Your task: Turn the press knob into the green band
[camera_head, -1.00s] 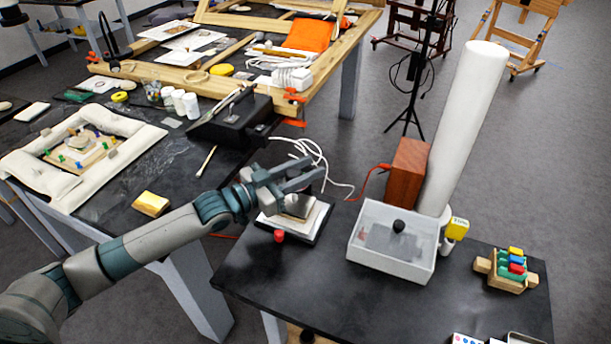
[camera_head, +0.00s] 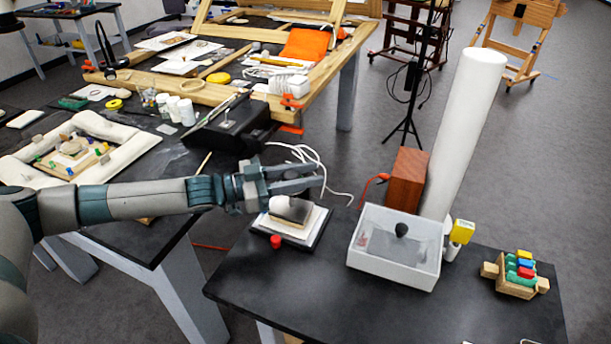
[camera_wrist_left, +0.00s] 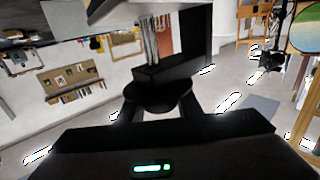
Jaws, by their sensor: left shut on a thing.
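A small press-like stand (camera_head: 318,232) with a dark base and a white pad sits at the left end of the front black table. A block with a dark sloping top (camera_head: 291,209) rests on the pad. A red knob (camera_head: 276,242) is at the stand's front edge. No green band can be made out. My left gripper (camera_head: 306,180) is just above and behind the block, fingers pointing right. It is shut on a dark thing (camera_wrist_left: 158,95), seen in the left wrist view but too dark to identify. My right gripper is out of view.
Right of the stand are a clear-walled box (camera_head: 392,276) with a black knob (camera_head: 401,230), a brown wooden block (camera_head: 406,180), a tall white roll (camera_head: 466,130) and a coloured peg toy (camera_head: 520,272). The front middle of the table (camera_head: 330,300) is clear.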

